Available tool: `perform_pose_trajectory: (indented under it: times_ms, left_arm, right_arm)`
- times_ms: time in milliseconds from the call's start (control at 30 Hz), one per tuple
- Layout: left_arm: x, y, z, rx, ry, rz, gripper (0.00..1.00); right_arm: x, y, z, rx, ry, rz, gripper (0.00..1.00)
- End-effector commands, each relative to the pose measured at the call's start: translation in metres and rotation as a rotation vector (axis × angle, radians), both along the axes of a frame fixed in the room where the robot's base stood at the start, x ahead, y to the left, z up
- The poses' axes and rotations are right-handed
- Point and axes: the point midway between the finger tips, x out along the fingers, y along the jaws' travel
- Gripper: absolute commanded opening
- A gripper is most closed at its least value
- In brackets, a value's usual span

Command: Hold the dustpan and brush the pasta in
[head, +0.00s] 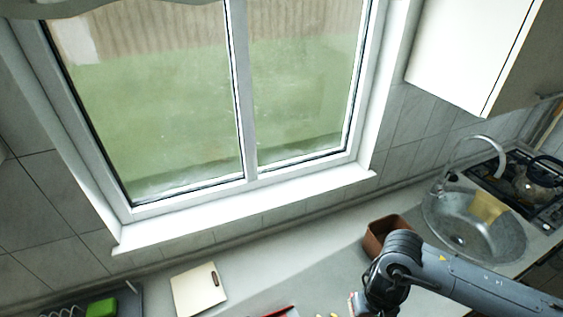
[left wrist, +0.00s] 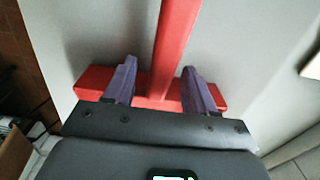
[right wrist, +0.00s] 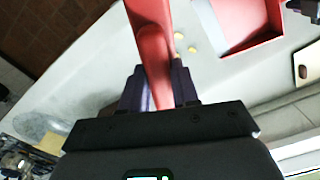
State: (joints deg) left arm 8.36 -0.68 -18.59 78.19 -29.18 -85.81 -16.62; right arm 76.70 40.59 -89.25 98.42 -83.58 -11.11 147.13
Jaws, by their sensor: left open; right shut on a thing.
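The red dustpan (right wrist: 245,22) lies on the counter at the upper right of the right wrist view; only its edge (head: 278,312) shows in the head view. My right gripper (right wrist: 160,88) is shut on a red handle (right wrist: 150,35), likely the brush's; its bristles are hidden. Yellow pasta pieces (right wrist: 192,48) lie on the counter between this handle and the dustpan. My left gripper (left wrist: 158,80) is open, its fingers on either side of a red bar (left wrist: 175,35) with a crosspiece. I cannot tell whether they touch it. It is outside the head view.
A brown container (head: 388,232) stands at the back, behind my right arm. A steel sink (head: 475,240) is at right. A cutting board (head: 198,290) and a green sponge (head: 101,307) are at left. The counter between board and container looks clear.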

Motion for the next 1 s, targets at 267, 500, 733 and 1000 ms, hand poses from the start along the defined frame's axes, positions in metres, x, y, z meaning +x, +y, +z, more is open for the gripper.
perform_pose_trajectory:
  times_ms: [267,500,733,1000]
  left_arm:
    - [0.000,0.000,-0.023,0.001,0.000,0.000,0.55]
    - [0.000,0.000,-0.029,0.000,0.000,0.000,0.55]
    - [0.000,0.000,-0.029,0.000,-0.001,0.000,0.55]
    - [0.000,0.000,-0.029,0.000,-0.001,0.000,0.17]
  right_arm:
    - [0.000,0.000,0.000,0.000,0.000,0.000,0.00]
    - [0.000,0.000,0.000,0.000,0.000,0.000,0.00]
    - [0.000,0.000,0.000,0.000,0.000,0.000,0.00]
    - [0.000,0.000,0.000,0.000,0.000,0.000,0.00]
